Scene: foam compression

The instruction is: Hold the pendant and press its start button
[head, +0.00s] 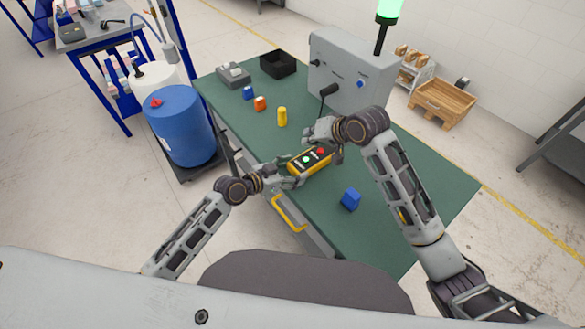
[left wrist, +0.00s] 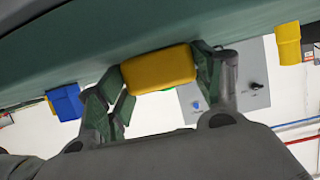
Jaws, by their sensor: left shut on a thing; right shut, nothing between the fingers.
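The yellow pendant (head: 311,161) has a dark face with a green button (head: 307,159) and a red button (head: 320,151). My left gripper (head: 296,172) is shut on its near left end. In the left wrist view the pendant's yellow end (left wrist: 159,68) sits between the fingers of my left gripper (left wrist: 160,85). My right gripper (head: 312,136) is shut and empty just above and behind the pendant in the head view. I cannot tell whether it touches the pendant.
The green table (head: 400,205) bears a blue block (head: 350,199), a yellow cylinder (head: 282,116), an orange block (head: 260,103) and another blue block (head: 248,92). A grey machine (head: 345,70) with a lit green lamp (head: 389,10) stands behind. A black bin (head: 278,64) is at the back.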

